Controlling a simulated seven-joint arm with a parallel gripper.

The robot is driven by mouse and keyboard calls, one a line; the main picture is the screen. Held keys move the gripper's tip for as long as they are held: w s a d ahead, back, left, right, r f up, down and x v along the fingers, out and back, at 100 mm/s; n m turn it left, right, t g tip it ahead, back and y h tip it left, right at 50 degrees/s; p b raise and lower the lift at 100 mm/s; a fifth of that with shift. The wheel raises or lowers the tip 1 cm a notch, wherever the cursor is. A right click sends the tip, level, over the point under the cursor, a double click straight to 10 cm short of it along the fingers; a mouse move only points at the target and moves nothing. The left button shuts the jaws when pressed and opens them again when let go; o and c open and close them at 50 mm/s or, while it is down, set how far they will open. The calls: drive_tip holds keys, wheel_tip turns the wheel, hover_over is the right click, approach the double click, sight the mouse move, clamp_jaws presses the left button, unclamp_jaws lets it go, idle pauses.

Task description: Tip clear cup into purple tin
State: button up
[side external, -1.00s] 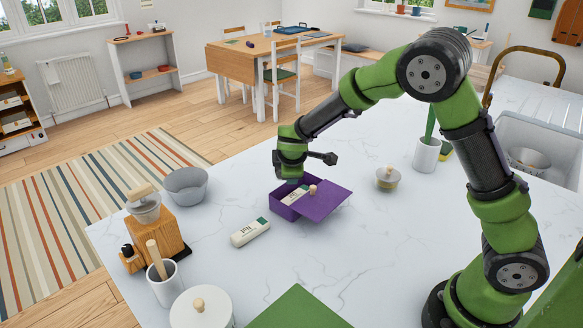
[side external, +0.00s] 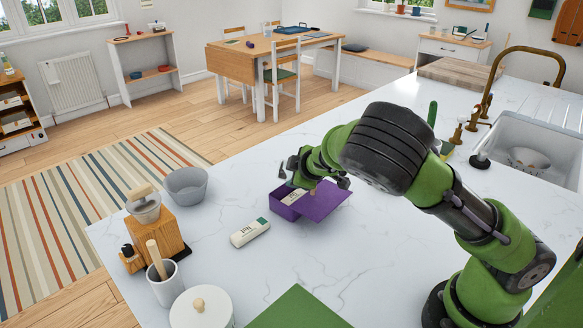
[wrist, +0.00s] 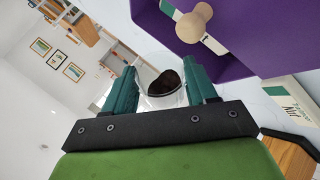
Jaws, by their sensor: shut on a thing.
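The purple tin (side external: 287,212) stands on the white counter with its purple lid (side external: 328,200) beside it, slanting off to the right. A packet with a pale label shows in the tin. In the wrist view the purple surface (wrist: 235,62) with a wooden knob (wrist: 195,22) fills the upper right. My gripper (wrist: 159,68) is shut on the clear cup (wrist: 163,60), which holds something dark. In the side external view my gripper (side external: 284,170) is turned sideways just above the tin's far left side. The cup is too faint to make out there.
A white box with a green end (side external: 250,232) lies in front of the tin. A grey bowl (side external: 186,185), a wooden grinder (side external: 160,228), a utensil pot (side external: 165,283) and a white lidded jar (side external: 201,308) stand at the left. A sink (side external: 535,150) is at the right.

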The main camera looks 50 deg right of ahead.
drive_tip(key=t, duration=0.1)
drive_tip(key=m+t, duration=0.1)
drive_tip(key=s+t+y, duration=0.1)
drive_tip(key=shift+d+f+m, duration=0.3)
drive_tip(key=shift+d, duration=0.05)
drive_tip(key=shift+s+d+f+m+t+y, duration=0.15)
drive_tip(key=shift+m+t, duration=0.15)
drive_tip(key=shift+t, duration=0.35)
drive_tip(key=shift+s+a+r+m+t+y, duration=0.15)
drive_tip(key=shift+m+t, duration=0.15)
drive_tip(key=shift+t, duration=0.35)
drive_tip(key=shift+d+f, duration=0.1)
drive_tip(key=shift+d, duration=0.05)
wheel_tip(320, 180, up, 4)
